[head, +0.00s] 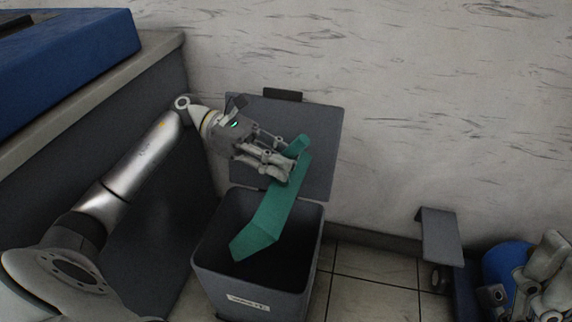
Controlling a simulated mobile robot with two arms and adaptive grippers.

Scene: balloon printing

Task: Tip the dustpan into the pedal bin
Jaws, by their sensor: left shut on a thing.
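The green dustpan (272,218) is held at its upper, handle end by my left gripper (290,168), which is shut on it. The dustpan slants steeply down, its wide end low and over the mouth of the pedal bin. I see no debris on it. The grey pedal bin (251,280) stands open below, with a white label on its front. Its lid (318,140) is raised against the wall behind my gripper. The inside of the bin is dark, and I cannot make out any contents.
A counter (170,58) with a blue object (70,50) on it stands at the left. The pale wall (430,110) rises close behind the bin. Tiled floor (370,285) is clear to the bin's right. A grey panel (440,238) and a blue object (497,265) are farther right.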

